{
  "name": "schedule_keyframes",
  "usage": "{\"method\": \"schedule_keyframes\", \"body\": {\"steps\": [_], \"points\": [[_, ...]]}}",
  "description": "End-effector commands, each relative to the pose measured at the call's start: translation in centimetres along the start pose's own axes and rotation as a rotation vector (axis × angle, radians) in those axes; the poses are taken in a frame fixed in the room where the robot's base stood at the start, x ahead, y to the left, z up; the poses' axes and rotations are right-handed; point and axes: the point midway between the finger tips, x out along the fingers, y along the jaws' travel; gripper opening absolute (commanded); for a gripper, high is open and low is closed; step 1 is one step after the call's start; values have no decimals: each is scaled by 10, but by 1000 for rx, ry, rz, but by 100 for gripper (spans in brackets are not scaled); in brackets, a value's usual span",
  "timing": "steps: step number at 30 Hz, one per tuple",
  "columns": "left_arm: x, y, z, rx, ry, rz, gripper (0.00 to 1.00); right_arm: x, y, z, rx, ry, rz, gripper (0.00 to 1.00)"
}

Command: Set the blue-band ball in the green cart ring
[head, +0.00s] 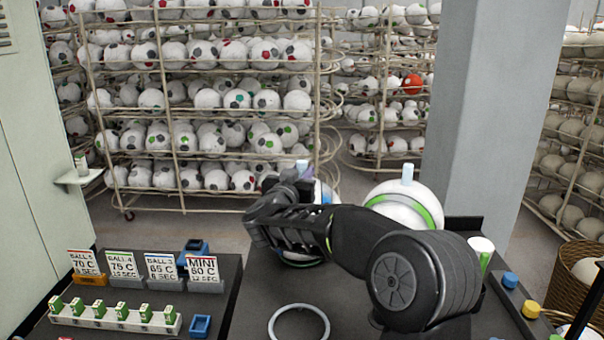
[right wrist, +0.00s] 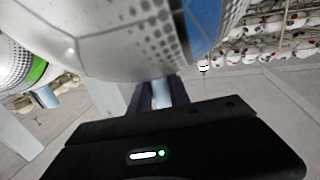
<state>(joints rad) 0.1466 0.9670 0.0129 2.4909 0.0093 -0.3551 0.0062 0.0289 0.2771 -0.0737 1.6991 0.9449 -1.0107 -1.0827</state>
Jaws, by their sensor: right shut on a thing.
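The blue-band ball (head: 325,193) is white with a blue patch and is mostly hidden behind my right arm in the head view. It fills the top of the right wrist view (right wrist: 130,40), with its blue band (right wrist: 202,22) at the right. My right gripper (head: 302,172) is shut on the pale blue peg (right wrist: 163,92) of this ball. A curved white and greenish edge (head: 302,264) shows below my arm; I cannot tell whether it is the green cart ring or part of the ball. My left gripper is not in view.
A green-band ball (head: 405,205) with a pale blue peg stands right of the held ball. An empty grey ring (head: 299,306) lies on the dark table at the front. Label cards (head: 120,265) and a white peg rack (head: 115,318) are left. A grey pillar (head: 490,110) stands behind.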

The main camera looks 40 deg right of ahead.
Motion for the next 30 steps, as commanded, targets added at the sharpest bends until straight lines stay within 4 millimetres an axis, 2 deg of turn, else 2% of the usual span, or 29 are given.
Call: {"method": "schedule_keyframes", "body": {"steps": [13, 14, 21, 30], "points": [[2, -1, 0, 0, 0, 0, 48, 0, 0, 5, 2, 4, 0, 0], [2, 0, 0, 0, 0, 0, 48, 0, 0, 6, 1, 1, 0, 24], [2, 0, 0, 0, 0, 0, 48, 0, 0, 5, 1, 1, 0, 44], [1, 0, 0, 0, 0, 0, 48, 0, 0, 3, 1, 1, 0, 44]]}}
